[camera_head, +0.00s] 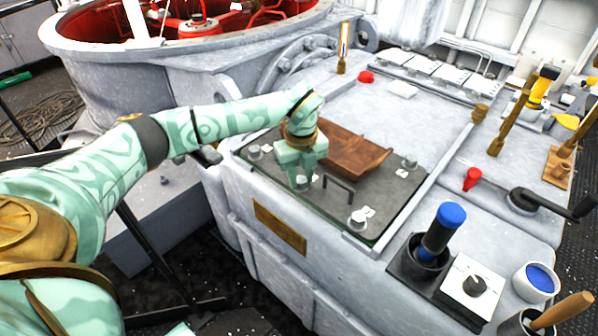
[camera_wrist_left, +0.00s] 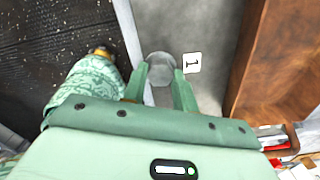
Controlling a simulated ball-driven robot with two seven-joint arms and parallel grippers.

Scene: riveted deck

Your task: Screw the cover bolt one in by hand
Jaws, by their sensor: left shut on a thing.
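The dark grey cover plate (camera_head: 327,205) lies on the grey deck housing, with a black handle (camera_head: 338,186) on it. My left gripper (camera_head: 302,178) points down at the cover's near left edge. In the left wrist view its two green fingers (camera_wrist_left: 161,88) are shut on a round grey bolt head, cover bolt one (camera_wrist_left: 160,66); a white label (camera_wrist_left: 192,63) marked 1 lies beside it. The fingers mostly hide this bolt in the head view. How deep it sits is hidden. Other bolts stand at the near corner (camera_head: 358,219), left corner (camera_head: 254,152) and far right corner (camera_head: 409,162).
A brown wooden tray (camera_head: 362,157) lies on the cover just beyond my gripper. A blue-capped tool (camera_head: 445,225) stands in a black holder at right, near a white block (camera_head: 470,290) and a white cup (camera_head: 534,281). A red knob (camera_head: 471,179) and black crank (camera_head: 530,197) are farther right.

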